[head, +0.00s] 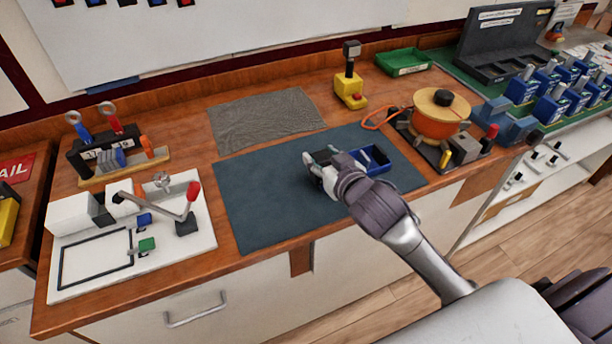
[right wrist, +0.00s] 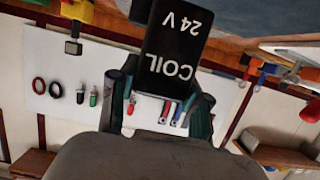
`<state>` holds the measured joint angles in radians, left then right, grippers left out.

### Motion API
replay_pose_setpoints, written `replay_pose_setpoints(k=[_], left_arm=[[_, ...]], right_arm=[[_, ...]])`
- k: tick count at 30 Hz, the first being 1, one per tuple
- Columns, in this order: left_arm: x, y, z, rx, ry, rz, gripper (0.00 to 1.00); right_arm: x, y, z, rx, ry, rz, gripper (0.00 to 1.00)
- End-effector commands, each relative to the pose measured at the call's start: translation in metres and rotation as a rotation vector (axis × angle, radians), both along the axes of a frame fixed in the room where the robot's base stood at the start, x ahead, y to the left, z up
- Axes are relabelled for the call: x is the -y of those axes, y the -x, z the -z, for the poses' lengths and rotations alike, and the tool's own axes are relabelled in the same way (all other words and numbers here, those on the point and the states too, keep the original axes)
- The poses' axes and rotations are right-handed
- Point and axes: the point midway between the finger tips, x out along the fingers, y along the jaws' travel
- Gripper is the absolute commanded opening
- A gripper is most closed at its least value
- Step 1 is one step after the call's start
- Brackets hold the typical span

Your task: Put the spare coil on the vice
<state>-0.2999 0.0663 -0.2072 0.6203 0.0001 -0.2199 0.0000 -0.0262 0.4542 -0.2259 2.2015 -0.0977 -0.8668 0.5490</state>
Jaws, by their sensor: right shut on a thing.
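The spare coil is a black block lettered "COIL 24V" (right wrist: 172,55) in the right wrist view. My right gripper (head: 318,163) is shut on it, with a dark finger on each side. In the head view the gripper is low over the dark blue mat, and hand and fingers hide most of the coil; I cannot tell whether it touches the mat. A blue-grey vice (head: 503,122) appears to stand at the right of the bench, well to the right of the gripper. My left gripper is not in view.
A small blue tray (head: 384,161) lies just right of my right gripper. An orange cable reel (head: 436,128) and a black base with a grey block (head: 465,149) stand between gripper and vice. A yellow stand (head: 350,92) is behind. The mat's left half (head: 257,196) is clear.

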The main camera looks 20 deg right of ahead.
Motion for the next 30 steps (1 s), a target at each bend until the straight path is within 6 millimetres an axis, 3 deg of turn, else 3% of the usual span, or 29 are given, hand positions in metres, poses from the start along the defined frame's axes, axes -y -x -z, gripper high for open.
replay_pose_setpoints(k=[3,8,17,29,30], left_arm=[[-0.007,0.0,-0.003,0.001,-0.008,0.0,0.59],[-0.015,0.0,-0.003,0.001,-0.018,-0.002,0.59],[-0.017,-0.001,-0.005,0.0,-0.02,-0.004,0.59],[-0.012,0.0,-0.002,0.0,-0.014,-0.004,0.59],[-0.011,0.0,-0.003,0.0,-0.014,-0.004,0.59]], right_arm=[[-0.02,-0.006,0.011,0.0,-0.002,0.001,0.03],[-0.032,-0.009,0.019,0.002,0.001,0.0,0.03],[-0.032,-0.008,0.057,-0.002,0.002,0.0,0.03],[-0.032,-0.008,0.063,0.001,0.001,0.0,0.03],[-0.032,-0.008,0.063,-0.001,0.002,0.0,0.52]])
